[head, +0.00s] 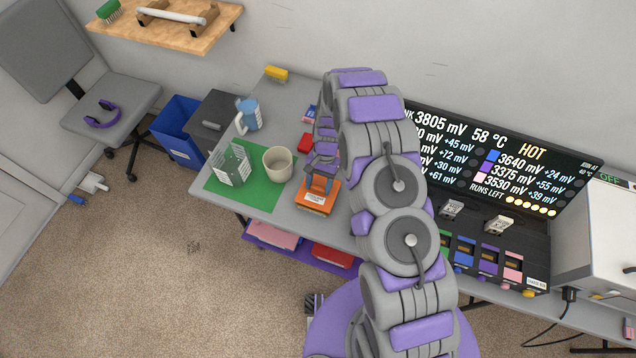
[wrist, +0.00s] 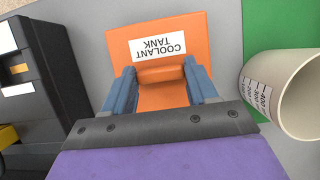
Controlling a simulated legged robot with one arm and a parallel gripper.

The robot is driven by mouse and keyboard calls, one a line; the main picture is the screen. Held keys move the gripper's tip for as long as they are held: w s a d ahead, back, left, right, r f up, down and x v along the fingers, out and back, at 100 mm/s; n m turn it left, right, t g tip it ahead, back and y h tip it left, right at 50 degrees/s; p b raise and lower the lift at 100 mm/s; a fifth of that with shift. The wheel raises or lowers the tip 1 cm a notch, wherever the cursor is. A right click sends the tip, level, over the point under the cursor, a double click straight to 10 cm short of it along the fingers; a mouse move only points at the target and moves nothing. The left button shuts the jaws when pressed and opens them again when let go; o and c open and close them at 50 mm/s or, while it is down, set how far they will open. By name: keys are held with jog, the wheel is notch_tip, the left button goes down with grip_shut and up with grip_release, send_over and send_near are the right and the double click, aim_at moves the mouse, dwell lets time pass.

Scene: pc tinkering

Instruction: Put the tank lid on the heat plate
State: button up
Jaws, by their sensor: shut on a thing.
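The orange tank lid (head: 313,197), with a white "COOLANT TANK" label, is at the front edge of the grey table, right of the beige cup. In the wrist view the lid (wrist: 190,28) fills the upper middle, with its label upside down. My gripper (wrist: 163,76) is shut on the raised orange grip of the lid, one blue finger on each side. In the head view my gripper (head: 322,182) comes down on the lid from above. I cannot tell whether the lid sits on a tank or is lifted clear. I cannot make out the heat plate; my arm hides part of the table.
The beige cup (head: 279,167) and a white wire basket (head: 232,168) stand on a green mat (head: 262,199) to the left. A blue-and-white jug (head: 250,114) is behind them. A black display panel (head: 540,150) reading "HOT" and a white box (head: 605,235) are at right.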

jog(key=shift+a+f, duration=0.2)
jog(key=o, duration=0.8)
jog(key=shift+a, duration=0.15)
jog(key=o, duration=0.4)
jog(key=shift+c, duration=0.2)
jog(key=shift+d, duration=0.2)
jog(key=p+v, duration=0.1)
jog(key=v, duration=1.6)
jog(key=shift+r, duration=0.2)
